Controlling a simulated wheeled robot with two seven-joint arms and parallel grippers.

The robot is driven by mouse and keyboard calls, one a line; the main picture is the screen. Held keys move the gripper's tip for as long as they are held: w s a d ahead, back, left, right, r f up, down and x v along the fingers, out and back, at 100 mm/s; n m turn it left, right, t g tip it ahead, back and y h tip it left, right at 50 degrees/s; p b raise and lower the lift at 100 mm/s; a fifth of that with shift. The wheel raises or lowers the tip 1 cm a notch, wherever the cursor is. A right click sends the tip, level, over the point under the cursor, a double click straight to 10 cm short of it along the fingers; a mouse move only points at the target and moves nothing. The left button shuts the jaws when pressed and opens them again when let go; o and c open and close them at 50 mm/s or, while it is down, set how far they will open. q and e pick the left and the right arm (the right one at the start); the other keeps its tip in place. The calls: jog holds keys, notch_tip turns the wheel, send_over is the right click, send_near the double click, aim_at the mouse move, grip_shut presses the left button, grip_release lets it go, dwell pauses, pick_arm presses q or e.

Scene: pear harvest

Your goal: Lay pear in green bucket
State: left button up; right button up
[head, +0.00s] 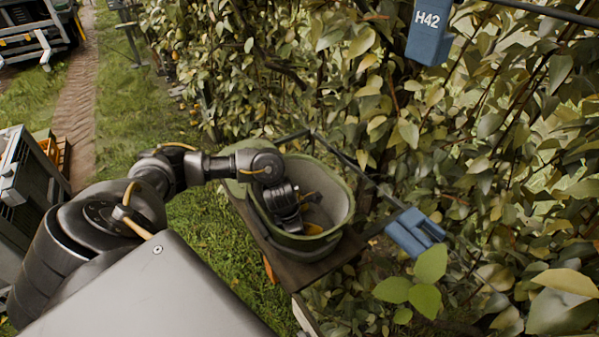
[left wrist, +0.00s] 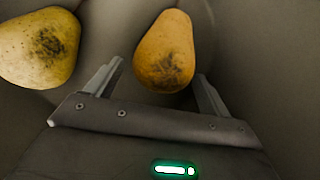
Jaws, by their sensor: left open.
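The green bucket (head: 342,207) stands on a wooden stand beside the leafy hedge in the head view. My left arm reaches in from the left and its gripper goes down inside the bucket; the fingers are largely hidden there. In the left wrist view my left gripper (left wrist: 156,85) is open, its two fingers apart. An orange-yellow pear (left wrist: 164,52) with a dark patch lies just beyond and between the fingertips. A paler yellow pear (left wrist: 40,47) lies to the left, outside the fingers. Both are inside the bucket. My right gripper is not in view.
The wooden stand (head: 296,272) holds the bucket. A blue clamp-like part (head: 414,232) sits right of it, and a blue H42 tag (head: 429,32) hangs above. Dense foliage fills the right side. A grey crate (head: 22,190) stands at left, with grass between it and the stand.

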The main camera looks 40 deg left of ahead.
pick_arm(q)
jog(key=v, duration=1)
jog(key=shift+r, duration=0.2)
